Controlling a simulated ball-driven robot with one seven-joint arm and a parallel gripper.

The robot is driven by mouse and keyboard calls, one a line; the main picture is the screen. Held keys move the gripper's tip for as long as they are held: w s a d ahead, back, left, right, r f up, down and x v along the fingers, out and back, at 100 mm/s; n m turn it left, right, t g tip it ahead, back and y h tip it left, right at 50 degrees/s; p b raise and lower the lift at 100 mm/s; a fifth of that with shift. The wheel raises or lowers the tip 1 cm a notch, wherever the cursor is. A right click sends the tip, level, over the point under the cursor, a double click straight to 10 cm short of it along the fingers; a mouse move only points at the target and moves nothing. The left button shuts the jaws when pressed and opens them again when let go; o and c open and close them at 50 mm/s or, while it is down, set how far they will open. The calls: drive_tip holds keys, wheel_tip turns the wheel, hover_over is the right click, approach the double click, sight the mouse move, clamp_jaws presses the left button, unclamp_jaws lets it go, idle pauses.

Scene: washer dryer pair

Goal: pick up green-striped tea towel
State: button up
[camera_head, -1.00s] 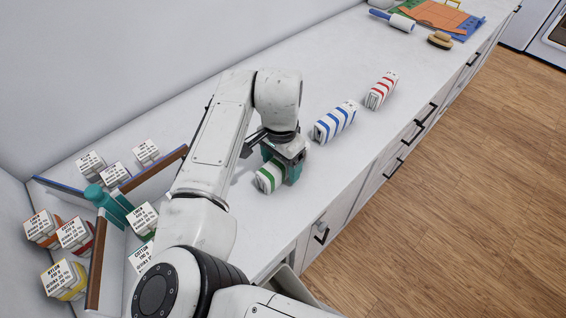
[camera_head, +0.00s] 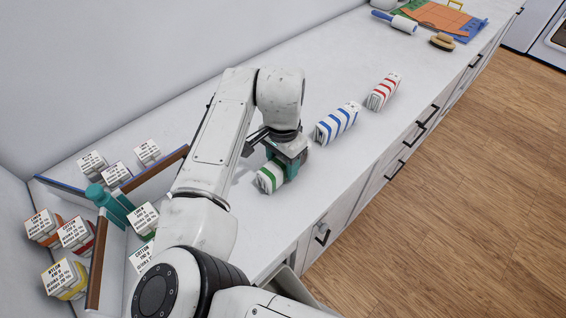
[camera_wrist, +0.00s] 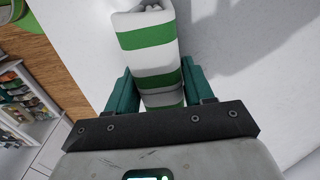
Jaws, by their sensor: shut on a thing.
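The green-striped tea towel (camera_head: 268,180) is a white roll with green bands on the white counter, towards its front edge. My gripper (camera_head: 283,170) points down over it, with its teal fingers on either side of the roll. In the wrist view the towel (camera_wrist: 147,40) runs up from between the fingers, and my gripper (camera_wrist: 161,92) is shut on it. The towel's far end is partly hidden under the gripper in the head view. I cannot tell any gap between towel and counter.
A blue-striped roll (camera_head: 337,123) and a red-striped roll (camera_head: 383,91) lie farther back. Several labelled blocks (camera_head: 75,235), brown-edged dividers (camera_head: 100,262) and a teal bottle (camera_head: 108,203) stand at left. A lint roller (camera_head: 394,20) and brush (camera_head: 443,41) lie at the far end.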

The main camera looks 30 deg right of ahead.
drive_tip(key=shift+r, duration=0.4)
drive_tip(key=s+r+b, duration=0.2)
drive_tip(key=s+r, duration=0.9)
drive_tip(key=s, duration=0.3)
drive_tip(key=shift+d+r, duration=0.4)
